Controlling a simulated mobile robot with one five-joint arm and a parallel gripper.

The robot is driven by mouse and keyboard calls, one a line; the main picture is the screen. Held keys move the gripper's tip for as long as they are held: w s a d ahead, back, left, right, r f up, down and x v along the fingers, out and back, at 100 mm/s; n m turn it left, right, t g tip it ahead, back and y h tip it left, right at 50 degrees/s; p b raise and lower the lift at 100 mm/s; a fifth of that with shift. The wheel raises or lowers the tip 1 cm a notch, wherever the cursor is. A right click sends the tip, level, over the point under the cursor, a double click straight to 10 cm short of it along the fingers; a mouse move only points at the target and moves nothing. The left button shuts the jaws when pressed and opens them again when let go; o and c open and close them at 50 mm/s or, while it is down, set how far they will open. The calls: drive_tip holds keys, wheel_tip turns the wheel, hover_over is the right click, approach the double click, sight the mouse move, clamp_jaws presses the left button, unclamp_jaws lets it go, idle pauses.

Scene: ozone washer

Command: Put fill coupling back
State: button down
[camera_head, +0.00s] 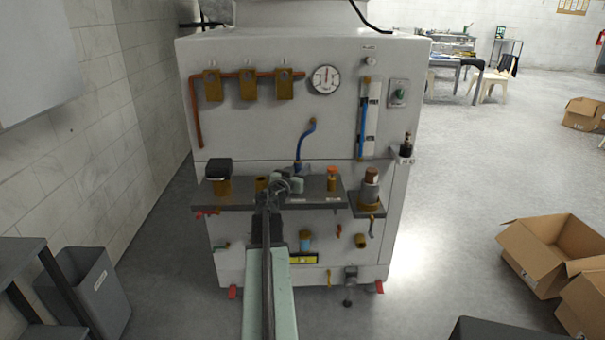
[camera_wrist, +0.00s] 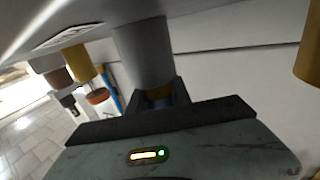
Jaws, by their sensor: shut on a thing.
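My gripper (camera_head: 278,187) is at the machine's front shelf, where my arm hides much of it in the head view. In the wrist view my gripper (camera_wrist: 158,95) is shut on a small brass-coloured piece with a bluish edge (camera_wrist: 158,93), probably the fill coupling. This piece meets the end of a grey cylinder (camera_wrist: 145,52); I cannot tell whether it is seated. Small grey fittings (camera_head: 297,185) show beside my gripper in the head view. A blue hose (camera_head: 302,140) rises from just above them and bends right towards the panel.
The shelf (camera_head: 235,200) carries a black-topped brass cup (camera_head: 217,178), a brass stub (camera_head: 262,183) and an orange-capped brass fitting (camera_head: 332,178). A brown-capped fitting (camera_head: 371,185) stands on a side shelf. Valves are below. Cardboard boxes (camera_head: 550,250) lie right; a grey bin (camera_head: 88,290) stands left.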

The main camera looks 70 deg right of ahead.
drive_tip(key=shift+f, duration=0.2)
drive_tip(key=c, duration=1.2)
unclamp_jaws()
drive_tip(key=shift+r, duration=0.1)
drive_tip(key=shift+r, duration=0.1)
drive_tip(key=shift+a+r, duration=0.1)
drive_tip(key=shift+a, duration=0.1)
drive_tip(key=a, duration=0.7)
drive_tip(key=w+a, duration=0.1)
drive_tip(key=a, duration=0.3)
drive_tip(key=shift+a, duration=0.25)
drive_tip(key=shift+w, duration=0.1)
